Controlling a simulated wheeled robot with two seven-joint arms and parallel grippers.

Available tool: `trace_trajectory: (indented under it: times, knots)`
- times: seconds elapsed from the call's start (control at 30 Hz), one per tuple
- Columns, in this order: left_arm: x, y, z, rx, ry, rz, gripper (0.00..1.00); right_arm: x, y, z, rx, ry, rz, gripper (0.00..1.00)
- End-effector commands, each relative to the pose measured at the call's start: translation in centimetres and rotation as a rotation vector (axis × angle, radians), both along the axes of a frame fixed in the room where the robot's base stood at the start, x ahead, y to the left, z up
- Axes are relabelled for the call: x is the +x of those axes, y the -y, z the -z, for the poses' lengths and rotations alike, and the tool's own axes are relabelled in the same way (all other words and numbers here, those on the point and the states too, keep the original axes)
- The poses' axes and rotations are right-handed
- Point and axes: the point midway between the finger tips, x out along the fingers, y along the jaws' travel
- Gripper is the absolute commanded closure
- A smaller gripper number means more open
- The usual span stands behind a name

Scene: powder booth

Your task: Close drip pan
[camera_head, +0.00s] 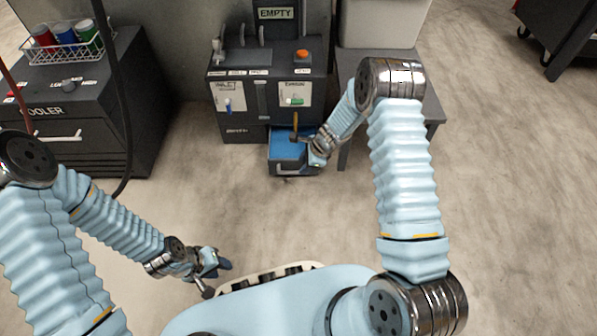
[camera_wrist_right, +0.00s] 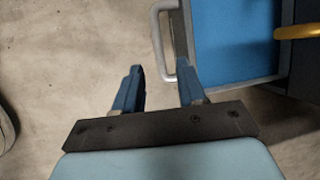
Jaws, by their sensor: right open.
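The drip pan (camera_head: 287,147) is a blue-lined drawer pulled out at the foot of the dark cabinet. It also shows at the upper right of the right wrist view (camera_wrist_right: 235,40), with a grey bar handle (camera_wrist_right: 158,42) on its front. My right gripper (camera_wrist_right: 158,85) is open, and its blue fingers are beside the pan's front near the lower end of the handle. I cannot tell whether a finger touches it. In the head view my right gripper (camera_head: 316,152) is at the pan's right side. My left gripper (camera_head: 212,272) is low near my base, far from the pan; its jaw opening is unclear.
The dark cabinet (camera_head: 242,103) has labels and an orange knob on top. A yellow-brown handle (camera_head: 295,124) stands above the pan. A grey table (camera_head: 432,108) with a pale bin (camera_head: 382,25) is to the right, a cooler (camera_head: 90,120) to the left. The floor before the pan is clear.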

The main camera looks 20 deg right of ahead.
Motion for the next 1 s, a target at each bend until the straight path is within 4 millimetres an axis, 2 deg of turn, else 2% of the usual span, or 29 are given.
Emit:
trace_trajectory:
  times: [0.03,0.1,0.23,0.63,0.67,0.9,1.0]
  knots:
    - [0.0,0.0,0.6,0.0,0.001,0.0,0.62,0.2,-0.4,1.3,-0.001,-0.001,0.0,0.6]
    - [0.0,0.0,0.8,0.0,0.002,-0.002,0.62,0.6,-0.8,2.5,-0.001,-0.001,-0.001,0.6]
    - [0.1,0.0,1.2,0.0,0.002,-0.002,0.62,1.1,-1.4,3.9,-0.001,-0.001,-0.001,0.6]
    - [0.1,0.0,1.3,0.001,0.003,-0.002,0.62,1.4,-1.7,4.7,-0.001,0.001,-0.002,0.6]
    - [0.1,0.0,1.3,0.001,0.003,-0.002,0.62,1.4,-1.7,4.7,-0.001,0.001,-0.002,0.61]
    - [0.1,0.0,1.3,0.001,0.003,-0.002,0.62,1.3,-1.7,4.7,-0.001,0.001,-0.002,0.98]
    - [0.1,0.0,1.3,0.001,0.003,-0.002,0.62,1.3,-1.7,4.7,-0.001,0.0,-0.002,1.0]
